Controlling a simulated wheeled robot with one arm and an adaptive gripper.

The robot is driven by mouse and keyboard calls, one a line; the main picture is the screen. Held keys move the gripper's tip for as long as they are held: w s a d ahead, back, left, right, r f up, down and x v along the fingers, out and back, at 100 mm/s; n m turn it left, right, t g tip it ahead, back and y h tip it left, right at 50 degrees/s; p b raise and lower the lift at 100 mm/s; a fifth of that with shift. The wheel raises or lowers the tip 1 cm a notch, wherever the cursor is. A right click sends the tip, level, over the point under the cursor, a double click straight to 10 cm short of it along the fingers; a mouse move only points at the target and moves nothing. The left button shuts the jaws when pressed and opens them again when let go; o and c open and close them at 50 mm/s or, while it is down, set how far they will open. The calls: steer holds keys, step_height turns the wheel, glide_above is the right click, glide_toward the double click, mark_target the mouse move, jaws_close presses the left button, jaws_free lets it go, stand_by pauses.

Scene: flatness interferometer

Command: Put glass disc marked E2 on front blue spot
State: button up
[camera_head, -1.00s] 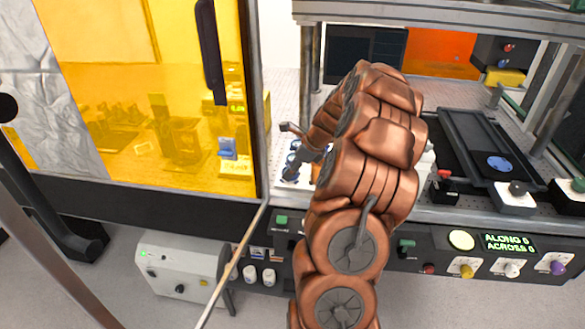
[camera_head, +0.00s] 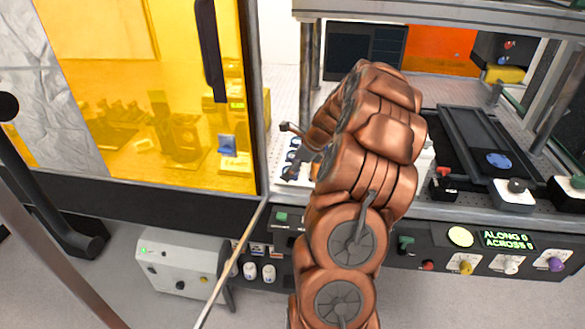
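Several dark round discs stand in a white holder (camera_head: 284,174) at the left end of the bench, just left of my arm. They are small and partly hidden, so I cannot read E2 on any of them. A blue spot (camera_head: 498,160) shows on the black railed stage at the right and looks bare; no second blue spot is visible. My gripper (camera_head: 297,150) is at the holder, with dark finger parts showing left of my copper arm. The arm hides much of it, so I cannot tell its opening or whether it holds a disc.
The black railed stage (camera_head: 462,135) lies right of my arm, with a white block with a dark knob (camera_head: 513,194) at its front. A yellow-tinted enclosure (camera_head: 150,100) borders the left. A metal post (camera_head: 310,70) rises behind the holder. A control panel (camera_head: 505,240) runs along the front.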

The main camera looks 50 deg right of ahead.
steer(key=b+v, duration=0.3)
steer(key=v, duration=0.9)
steer(key=shift+r, duration=0.2)
